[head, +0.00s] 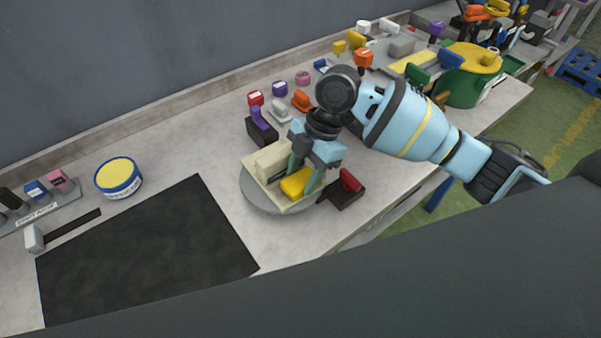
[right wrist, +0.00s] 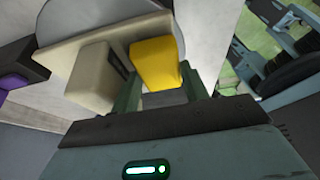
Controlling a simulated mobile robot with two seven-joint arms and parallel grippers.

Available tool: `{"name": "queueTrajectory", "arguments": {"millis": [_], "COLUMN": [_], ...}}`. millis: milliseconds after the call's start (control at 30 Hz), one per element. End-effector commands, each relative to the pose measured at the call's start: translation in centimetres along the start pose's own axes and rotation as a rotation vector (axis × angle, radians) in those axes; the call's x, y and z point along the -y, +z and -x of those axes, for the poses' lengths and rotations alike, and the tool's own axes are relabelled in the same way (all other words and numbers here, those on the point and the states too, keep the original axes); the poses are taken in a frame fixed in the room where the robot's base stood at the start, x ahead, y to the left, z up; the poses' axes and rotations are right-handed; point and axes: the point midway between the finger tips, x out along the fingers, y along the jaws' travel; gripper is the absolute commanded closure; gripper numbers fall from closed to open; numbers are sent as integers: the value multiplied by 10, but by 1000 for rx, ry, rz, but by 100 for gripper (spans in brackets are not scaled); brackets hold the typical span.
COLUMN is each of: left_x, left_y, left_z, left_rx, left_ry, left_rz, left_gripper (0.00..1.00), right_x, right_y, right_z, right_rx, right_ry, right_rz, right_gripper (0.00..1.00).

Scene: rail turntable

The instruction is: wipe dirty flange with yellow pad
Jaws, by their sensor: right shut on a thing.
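The yellow pad (head: 296,184) is between the fingertips of my right gripper (head: 304,180), which is shut on it. The pad also shows in the right wrist view (right wrist: 156,64), between the two green fingers (right wrist: 158,92). It is at a cream-coloured block-shaped part with a flat plate (head: 262,166), likely the flange piece, which stands on a round grey turntable (head: 256,196). The cream part shows beside the pad in the right wrist view (right wrist: 92,76). I cannot tell whether the pad touches it, and no dirt is clear. My left gripper is not in view.
A black holder with a red block (head: 347,188) stands close right of the turntable, and one with a purple block (head: 261,127) behind it. A blue-and-yellow tub (head: 119,177) and a black mat (head: 145,255) lie left. Several small coloured pieces stand behind; a green bin (head: 470,78) is far right.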

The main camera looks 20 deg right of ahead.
Motion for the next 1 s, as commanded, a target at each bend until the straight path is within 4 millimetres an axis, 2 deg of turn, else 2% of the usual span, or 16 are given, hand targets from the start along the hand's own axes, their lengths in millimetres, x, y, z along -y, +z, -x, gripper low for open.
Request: {"name": "queueTrajectory", "arguments": {"millis": [200,633,1000], "left_x": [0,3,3], "left_y": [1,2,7], "left_z": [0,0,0], "left_rx": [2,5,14], "left_ry": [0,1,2], "left_rz": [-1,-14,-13], "left_gripper": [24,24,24], "right_x": [0,-1,-1], "right_y": [11,13,31], "right_z": [6,8,13], "right_rx": [0,-1,-1], "right_ry": [0,2,1], "right_rz": [-2,0,0], "right_gripper": [74,74,74]}}
